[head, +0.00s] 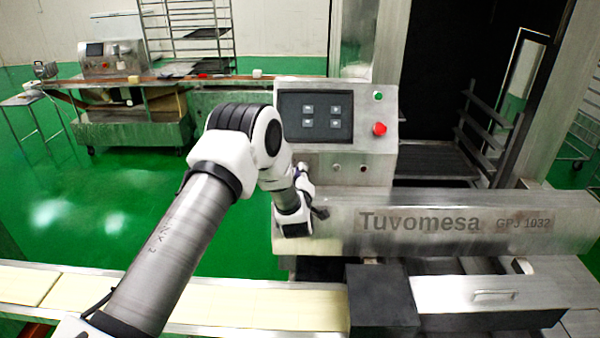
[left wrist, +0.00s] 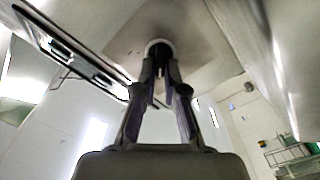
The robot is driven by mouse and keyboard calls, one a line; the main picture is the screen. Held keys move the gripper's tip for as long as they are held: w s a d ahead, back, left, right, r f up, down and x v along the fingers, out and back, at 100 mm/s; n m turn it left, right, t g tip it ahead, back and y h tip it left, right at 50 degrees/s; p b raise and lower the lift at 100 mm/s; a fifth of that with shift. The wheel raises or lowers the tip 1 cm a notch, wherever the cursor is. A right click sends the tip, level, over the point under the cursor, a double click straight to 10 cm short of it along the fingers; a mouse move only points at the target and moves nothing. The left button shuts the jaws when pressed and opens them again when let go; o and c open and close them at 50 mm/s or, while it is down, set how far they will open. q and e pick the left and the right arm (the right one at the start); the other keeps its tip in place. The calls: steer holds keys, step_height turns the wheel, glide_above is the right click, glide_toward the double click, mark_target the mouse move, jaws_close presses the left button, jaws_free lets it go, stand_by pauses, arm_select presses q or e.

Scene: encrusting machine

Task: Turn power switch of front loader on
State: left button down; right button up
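The front loader is the metal machine marked "Tuvomesa" (head: 430,222). Its control panel (head: 385,160) stands upright, with a row of small controls below the screen. My left gripper (head: 302,172) is at the lower left of this panel, seen mostly from behind. In the left wrist view, my left gripper's fingers (left wrist: 164,72) converge on a small dark switch with a pale ring (left wrist: 159,47). The fingertips appear closed around the switch. Its exact position is hard to see, and the gripper hides it in the head view. My right gripper is not in view.
The panel carries a dark screen (head: 314,115), a green button (head: 378,96) and a red button (head: 379,129). A conveyor with pale slabs (head: 250,305) runs along the front. A dark box (head: 382,300) stands at the front middle. Green floor lies open at left.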

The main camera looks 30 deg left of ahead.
arm_select(q)
steer(key=shift+m, duration=0.3)
steer(key=shift+w+m+b, duration=0.1)
steer(key=shift+m+b, duration=0.5)
steer(key=shift+m, duration=0.1)
steer(key=shift+d+r+m+b, duration=0.15)
steer(key=shift+m+b, duration=0.4)
steer(key=shift+m, duration=0.65)
steer(key=m+b, duration=0.1)
steer(key=m, duration=0.3)
steer(key=shift+w+d+m, duration=0.1)
steer(key=shift+m, duration=0.2)
steer(key=m, duration=0.4)
steer(key=shift+w+d+m, duration=0.1)
steer(key=shift+d+m, duration=0.05)
steer(key=shift+m, duration=0.15)
steer(key=shift+w+m, duration=0.1)
steer(key=shift+m, duration=2.1)
